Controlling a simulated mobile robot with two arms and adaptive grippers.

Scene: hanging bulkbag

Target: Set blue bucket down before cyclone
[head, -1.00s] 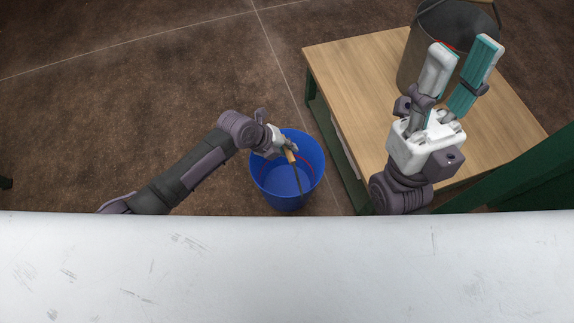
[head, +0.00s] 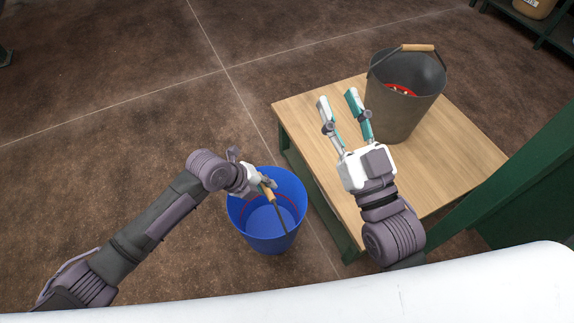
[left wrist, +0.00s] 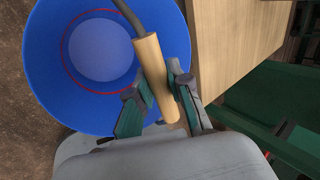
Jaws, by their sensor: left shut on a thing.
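The blue bucket (head: 240,222) hangs from its wooden handle grip (head: 266,192), left of the wooden table. It looks empty, with a red ring inside near the bottom. My left gripper (head: 262,182) is shut on that handle. In the left wrist view the wooden grip (left wrist: 150,65) lies between the fingers, with the blue bucket (left wrist: 50,80) below it. I cannot tell how far the bucket is from the floor. My right gripper (head: 339,101) is open and empty over the table. I cannot identify a cyclone in view.
A dark metal bucket (head: 392,112) with a wooden handle and something red inside stands on the wooden table (head: 455,150). A green structure (head: 520,185) stands to the right. A shelf with a container (head: 533,8) is at top right. Brown floor is open at left.

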